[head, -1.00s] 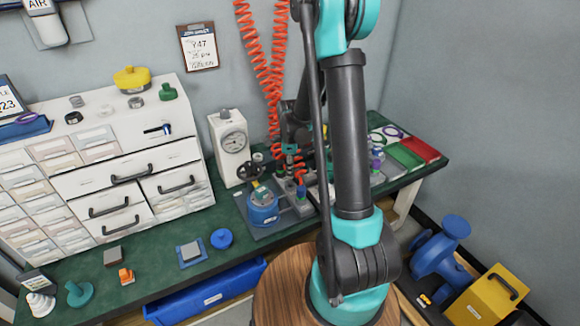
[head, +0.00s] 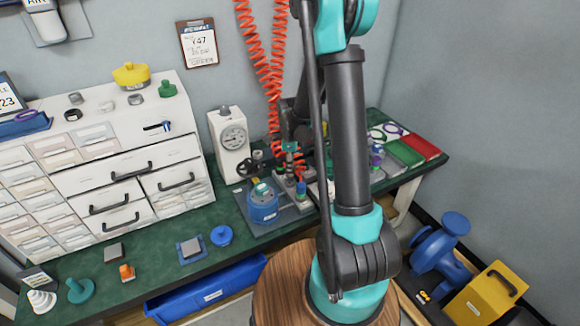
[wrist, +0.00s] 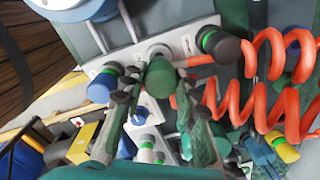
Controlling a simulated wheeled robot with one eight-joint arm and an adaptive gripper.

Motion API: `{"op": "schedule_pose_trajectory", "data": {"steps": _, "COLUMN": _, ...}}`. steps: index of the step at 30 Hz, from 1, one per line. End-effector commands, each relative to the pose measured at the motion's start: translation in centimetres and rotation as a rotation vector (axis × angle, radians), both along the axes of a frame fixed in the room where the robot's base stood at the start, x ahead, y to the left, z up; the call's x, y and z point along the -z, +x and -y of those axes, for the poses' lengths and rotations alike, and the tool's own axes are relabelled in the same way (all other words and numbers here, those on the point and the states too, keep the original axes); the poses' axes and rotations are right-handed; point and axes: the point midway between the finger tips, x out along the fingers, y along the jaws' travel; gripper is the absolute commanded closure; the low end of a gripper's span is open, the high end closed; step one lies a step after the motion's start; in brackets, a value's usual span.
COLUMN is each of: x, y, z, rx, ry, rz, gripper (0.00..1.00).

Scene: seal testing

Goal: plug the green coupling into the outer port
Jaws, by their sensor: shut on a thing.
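In the wrist view, the green coupling (wrist: 159,78) sits between the fingertips of my gripper (wrist: 157,92), which is shut on it. A blue coupling (wrist: 101,87) with a green ring is on the block to the left, and a black one (wrist: 222,45) to the right. In the head view, the block is beside a blue pot (head: 263,208), and the held coupling is too small to make out clearly.
Coiled orange hose (wrist: 262,85) loops close to the right of my gripper. A gauge unit (head: 232,143) stands left of the work spot. Further couplings (wrist: 145,145) show below the fingers. Green and red trays (head: 404,153) lie at the bench's right.

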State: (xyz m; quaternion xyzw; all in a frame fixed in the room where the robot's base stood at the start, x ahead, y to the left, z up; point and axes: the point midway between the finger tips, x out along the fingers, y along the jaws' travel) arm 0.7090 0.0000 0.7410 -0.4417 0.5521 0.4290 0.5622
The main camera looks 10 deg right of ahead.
Motion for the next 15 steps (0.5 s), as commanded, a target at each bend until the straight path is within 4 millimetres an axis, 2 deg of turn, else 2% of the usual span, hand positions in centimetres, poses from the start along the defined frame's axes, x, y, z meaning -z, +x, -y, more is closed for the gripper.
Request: {"op": "schedule_pose_trajectory", "data": {"steps": 15, "x": 0.96, "y": 0.03, "z": 0.0, "rx": 0.0, "ry": 0.0, "rz": 0.0, "gripper": 1.0}}
